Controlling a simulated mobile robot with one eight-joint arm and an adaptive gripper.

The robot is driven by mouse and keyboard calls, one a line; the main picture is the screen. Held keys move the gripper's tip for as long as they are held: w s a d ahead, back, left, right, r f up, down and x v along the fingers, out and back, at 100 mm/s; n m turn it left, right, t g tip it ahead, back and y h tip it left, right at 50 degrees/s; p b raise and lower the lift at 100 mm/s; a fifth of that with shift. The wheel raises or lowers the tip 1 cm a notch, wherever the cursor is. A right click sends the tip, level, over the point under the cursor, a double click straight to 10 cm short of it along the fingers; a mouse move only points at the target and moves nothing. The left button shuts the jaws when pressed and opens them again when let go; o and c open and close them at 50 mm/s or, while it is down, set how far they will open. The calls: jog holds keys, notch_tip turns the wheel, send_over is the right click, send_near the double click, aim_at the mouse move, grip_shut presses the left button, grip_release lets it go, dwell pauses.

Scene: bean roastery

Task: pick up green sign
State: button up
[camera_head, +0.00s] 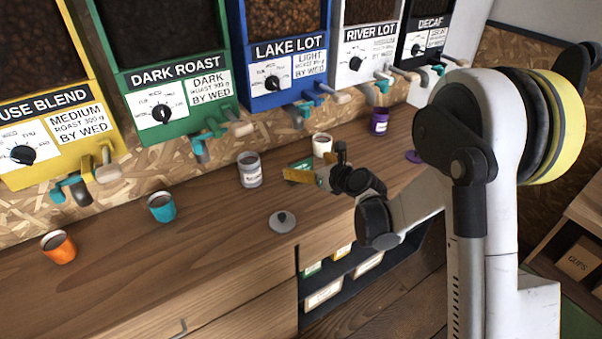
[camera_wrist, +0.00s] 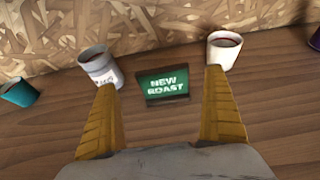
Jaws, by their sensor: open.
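The green sign (camera_wrist: 163,84), with white "NEW ROAST" lettering and a dark frame, stands or leans on the wooden counter near the wall in the wrist view. In the head view a sliver of the green sign (camera_head: 301,165) shows behind my gripper (camera_head: 306,176). In the wrist view my gripper (camera_wrist: 162,105) is open, its two yellow fingers spread to the left and right of the sign. No contact with the sign shows. My fingers hide part of the sign in the head view.
A labelled grey-white canister (camera_wrist: 101,68) stands just left of the sign, close to the left finger. A white cup (camera_wrist: 223,50) stands behind the right finger. A teal cup (camera_head: 161,207), an orange cup (camera_head: 58,247) and a grey lid (camera_head: 283,221) sit farther left and in front.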

aim_at(301, 160)
jog(key=b+x, duration=0.1)
jog(key=x, duration=0.4)
jog(key=shift+w+b, duration=0.15)
jog(key=shift+b, duration=0.25)
jog(key=shift+r, duration=0.2)
jog(key=shift+c, duration=0.3)
jog(key=c, duration=1.1)
